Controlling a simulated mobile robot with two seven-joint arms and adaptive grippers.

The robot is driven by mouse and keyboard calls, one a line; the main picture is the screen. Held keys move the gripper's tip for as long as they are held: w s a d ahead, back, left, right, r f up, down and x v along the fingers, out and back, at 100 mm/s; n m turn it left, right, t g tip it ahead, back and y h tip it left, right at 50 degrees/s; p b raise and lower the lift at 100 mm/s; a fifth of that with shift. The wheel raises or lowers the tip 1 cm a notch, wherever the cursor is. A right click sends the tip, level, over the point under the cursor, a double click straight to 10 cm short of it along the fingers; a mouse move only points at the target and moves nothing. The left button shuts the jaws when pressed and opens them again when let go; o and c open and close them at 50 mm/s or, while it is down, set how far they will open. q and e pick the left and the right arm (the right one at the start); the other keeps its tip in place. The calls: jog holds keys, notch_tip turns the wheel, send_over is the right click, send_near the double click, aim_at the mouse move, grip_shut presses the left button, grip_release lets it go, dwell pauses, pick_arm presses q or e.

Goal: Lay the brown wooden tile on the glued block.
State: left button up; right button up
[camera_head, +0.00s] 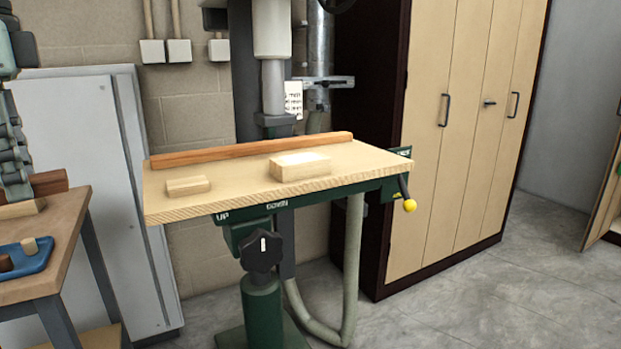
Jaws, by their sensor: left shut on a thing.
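My left gripper (10,188) comes in at the left edge, low over the left workbench, partly cut off by the picture's edge. It is shut on a light brown wooden piece (24,209), which looks like the tile; its left part is out of view. I cannot tell whether the piece touches the bench. The glued block (300,173) is a pale wooden block with a shiny whitish top. It lies on the drill press table (240,197), well to the right of the gripper. My right gripper is not in view.
A smaller pale block (188,186) lies left of the glued block. A brown wooden strip (250,149) runs along the table's back. A blue tray (38,262) with small pieces is on the left workbench (62,225). The drill press head (273,85) stands above the table.

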pick_arm(q)
jog(key=s+a+f+n, duration=0.3)
jog(key=a+f+n, duration=0.2)
jog(key=a+f, duration=0.4)
notch_tip(320, 180, down, 10)
jog(key=a+r+n, duration=0.1)
jog(key=a+n, duration=0.1)
jog(key=n, duration=0.1)
jog(key=w+d+f+n, duration=0.1)
jog(key=w+d+f, duration=0.2)
jog(key=d+f, duration=0.4)
jog(key=w+d+f+n, duration=0.1)
jog(key=w+d+f, duration=0.4)
jog(key=d, duration=0.5)
jog(key=w+d+f, duration=0.1)
jog(key=d, duration=0.9)
jog(key=shift+d+f, duration=0.15)
jog(key=shift+d, duration=0.25)
